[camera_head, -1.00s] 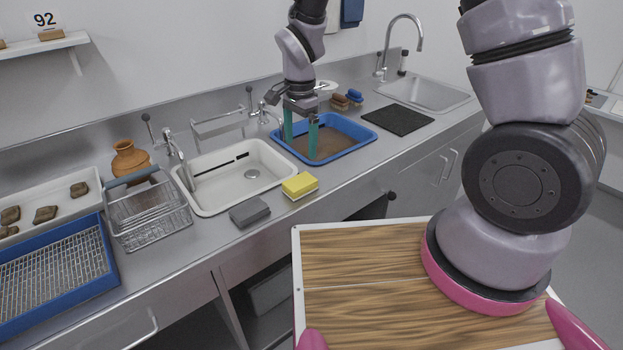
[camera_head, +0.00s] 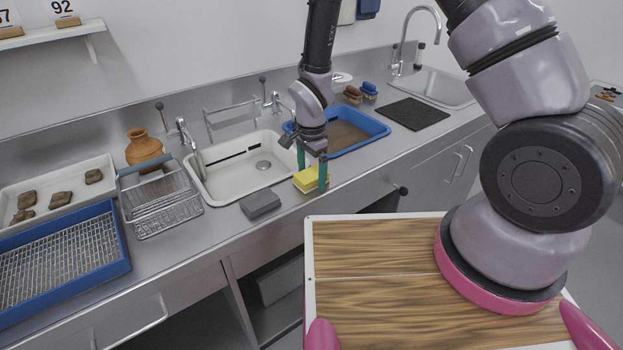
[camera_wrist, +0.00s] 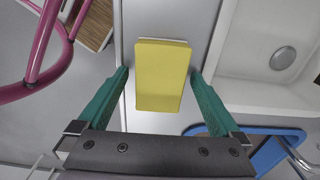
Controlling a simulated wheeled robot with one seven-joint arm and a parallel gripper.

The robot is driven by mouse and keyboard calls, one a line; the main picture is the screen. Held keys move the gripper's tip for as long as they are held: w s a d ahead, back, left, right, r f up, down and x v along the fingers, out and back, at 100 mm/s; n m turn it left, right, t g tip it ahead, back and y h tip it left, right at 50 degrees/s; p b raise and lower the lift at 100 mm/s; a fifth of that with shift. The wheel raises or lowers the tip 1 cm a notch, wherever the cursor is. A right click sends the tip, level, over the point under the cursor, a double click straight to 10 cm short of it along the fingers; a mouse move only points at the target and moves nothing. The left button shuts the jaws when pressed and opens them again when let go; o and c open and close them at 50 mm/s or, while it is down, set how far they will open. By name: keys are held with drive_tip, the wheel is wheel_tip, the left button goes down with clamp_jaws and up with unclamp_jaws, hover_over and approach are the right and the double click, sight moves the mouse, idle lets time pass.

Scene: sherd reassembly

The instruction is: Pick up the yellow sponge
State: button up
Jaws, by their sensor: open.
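The yellow sponge (camera_head: 306,181) lies on the steel counter at the front right of the white sink, with a pale lower layer showing. In the wrist view the sponge (camera_wrist: 161,75) is centred ahead of my gripper (camera_wrist: 158,85). Its two green fingers stand apart, one on each side of the sponge, with a gap visible on both sides. In the head view my gripper (camera_head: 312,172) is lowered at the sponge, and one finger hides part of its right end. I cannot tell whether a finger touches it.
A grey block (camera_head: 260,204) lies just left of the sponge. The white sink (camera_head: 215,192) is behind it, and a blue tub (camera_head: 375,146) with brown content is at the back right. A wire basket (camera_head: 165,212) stands left. The counter's front edge (camera_head: 290,218) is close.

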sight(311, 174)
drive_tip(key=shift+f, duration=0.1)
drive_tip(key=shift+c, duration=0.3)
drive_tip(key=c, duration=1.3)
drive_tip(key=shift+o, duration=0.2)
wheel_tip(311, 174, up, 10)
drive_tip(key=o, duration=0.7)
drive_tip(key=c, duration=0.5)
